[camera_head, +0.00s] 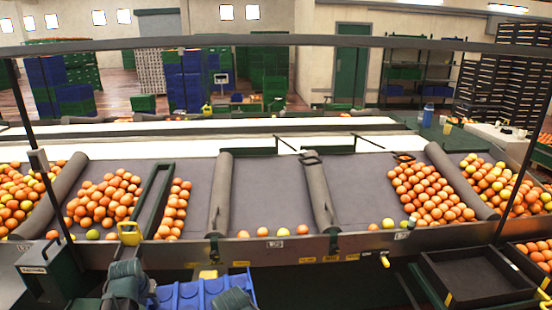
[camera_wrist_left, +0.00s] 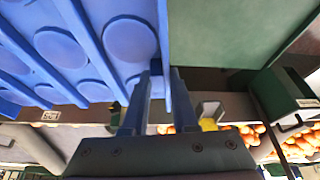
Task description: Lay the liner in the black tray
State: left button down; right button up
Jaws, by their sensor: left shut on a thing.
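The blue liner (camera_head: 190,294), with rows of round pockets, shows at the bottom of the head view, in front of the sorting bench. It fills the upper left of the left wrist view (camera_wrist_left: 85,45). My left gripper (camera_wrist_left: 160,78) is shut on the liner's edge, with one finger on each side of its thin wall. In the head view my left gripper (camera_head: 146,290) is at the liner's left end. My right gripper (camera_head: 234,298) is at its right end, its fingers not clear. The black tray (camera_head: 478,297) stands empty at the lower right, apart from the liner.
The bench (camera_head: 275,195) has sloped lanes with heaps of oranges and grey padded dividers. A metal front rail (camera_head: 300,248) runs between the bench and my arms. A crate of oranges (camera_head: 532,255) stands right of the tray.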

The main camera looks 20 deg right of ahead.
aim_at(470, 281)
jog(key=k+l, duration=0.1)
jog(key=l, duration=1.05)
jog(key=k+l+u, duration=0.1)
jog(key=l, duration=0.45)
jog(key=k+l, duration=0.15)
jog(key=l, duration=0.45)
jog(key=k+l, duration=0.1)
jog(key=l, duration=0.45)
jog(key=k+l+u, duration=0.1)
jog(key=l, duration=0.45)
jog(key=k+l, duration=0.1)
jog(key=l, duration=0.45)
jog(key=k+l, duration=0.15)
jog(key=l, duration=0.4)
jog(key=i+l, duration=0.1)
jog(key=l, duration=0.5)
jog(key=l+u, duration=0.1)
jog(key=l, duration=0.5)
jog(key=i+l, duration=0.15)
jog(key=l, duration=0.45)
jog(key=u, duration=0.05)
